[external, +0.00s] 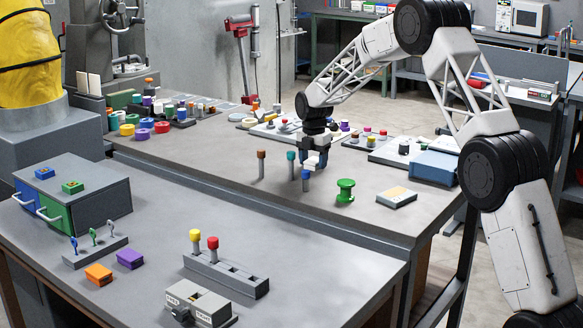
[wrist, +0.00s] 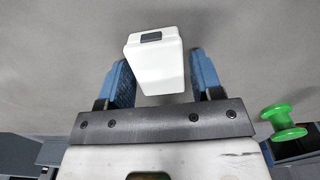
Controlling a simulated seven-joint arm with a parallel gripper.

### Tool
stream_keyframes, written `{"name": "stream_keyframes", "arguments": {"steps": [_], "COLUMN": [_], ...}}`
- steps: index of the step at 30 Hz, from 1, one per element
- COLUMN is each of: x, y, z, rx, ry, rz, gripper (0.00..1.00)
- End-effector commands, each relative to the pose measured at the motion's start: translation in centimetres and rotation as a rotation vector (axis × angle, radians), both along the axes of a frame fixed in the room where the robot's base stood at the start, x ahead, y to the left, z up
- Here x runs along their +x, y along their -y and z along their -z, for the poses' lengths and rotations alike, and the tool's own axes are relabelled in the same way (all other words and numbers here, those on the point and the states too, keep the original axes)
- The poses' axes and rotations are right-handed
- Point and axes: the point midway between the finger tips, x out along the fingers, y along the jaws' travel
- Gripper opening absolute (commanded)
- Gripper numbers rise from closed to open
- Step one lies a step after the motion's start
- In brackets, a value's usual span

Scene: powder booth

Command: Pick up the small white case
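The small white case (wrist: 157,70), with a dark latch patch on it, shows in the wrist view between the two blue fingers of my gripper (wrist: 164,80). A narrow gap shows between the case and the right finger; the left finger is close beside it, and I cannot tell if they touch. The fingers stand apart and look open.
A green spool (external: 345,190) stands right of my gripper and also shows in the wrist view (wrist: 283,120). Thin pegs (external: 262,166) stand just left and in front. Trays of small parts (external: 282,128) lie behind.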

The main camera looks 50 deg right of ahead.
Motion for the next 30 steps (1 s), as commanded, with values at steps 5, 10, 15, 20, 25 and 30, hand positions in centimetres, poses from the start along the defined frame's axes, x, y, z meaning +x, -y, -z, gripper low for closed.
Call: {"name": "stream_keyframes", "arguments": {"steps": [5, 10, 15, 20, 25, 30], "x": [0.0, 0.0, 0.0, 0.0, 0.0, 0.0], "y": [0.0, 0.0, 0.0, 0.0, 0.0, 0.0], "z": [0.0, 0.0, -0.1, -0.6, -1.9, -3.8], "rx": [0.0, 0.0, 0.0, -0.001, -0.001, -0.001], "ry": [0.0, 0.0, 0.0, 0.001, 0.001, 0.002], "rz": [0.0, 0.0, 0.0, 0.0, 0.0, 0.0], "gripper": [0.32, 0.22, 0.22, 0.22, 0.22, 0.22]}}
